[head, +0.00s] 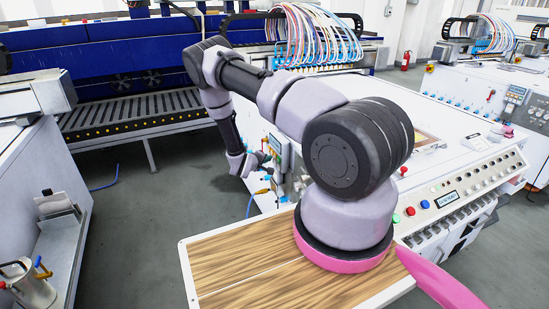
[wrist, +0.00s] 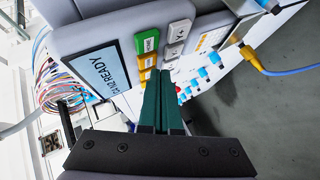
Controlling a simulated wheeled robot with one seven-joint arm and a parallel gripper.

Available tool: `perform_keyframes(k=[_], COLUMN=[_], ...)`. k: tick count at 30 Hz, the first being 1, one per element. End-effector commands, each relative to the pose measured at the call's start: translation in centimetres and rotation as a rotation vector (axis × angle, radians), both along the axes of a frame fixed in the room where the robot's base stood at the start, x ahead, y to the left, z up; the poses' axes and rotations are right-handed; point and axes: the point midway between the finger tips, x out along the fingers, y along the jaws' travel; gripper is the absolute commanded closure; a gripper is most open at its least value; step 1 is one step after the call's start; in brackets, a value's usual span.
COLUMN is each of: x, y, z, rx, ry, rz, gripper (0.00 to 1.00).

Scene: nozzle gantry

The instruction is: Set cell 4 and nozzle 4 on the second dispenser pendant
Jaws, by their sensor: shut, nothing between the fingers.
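A grey pendant (wrist: 75,38) fills the upper left of the wrist view, rotated on its side. Its lit screen (wrist: 100,69) shows text ending in "READY"; the rest is hard to read. Beside the screen are a green button (wrist: 147,41), a yellow button (wrist: 148,60) and pale grey buttons (wrist: 180,31). My gripper (wrist: 168,76) is shut and empty, its dark green fingers together. The fingertips lie over the lower end of the button rows and hide part of them; I cannot tell whether they touch. In the head view a pendant (head: 279,150) hangs at the white machine's side, beside my gripper.
Blue fittings (wrist: 203,70) and a yellow connector with a blue cable (wrist: 252,58) lie right of the pendant in the wrist view. A white machine (head: 455,150) with a knobbed front panel stands at right in the head view. Grey floor (head: 160,210) is open at left.

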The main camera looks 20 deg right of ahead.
Motion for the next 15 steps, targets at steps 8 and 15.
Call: perform_keyframes(k=[8, 15], x=[0.02, 0.05], y=[0.4, 0.93], z=[0.03, 0.03], rx=[0.0, 0.001], ry=[0.0, -0.002], rz=[0.0, 0.001], gripper=[1.0, 1.0])
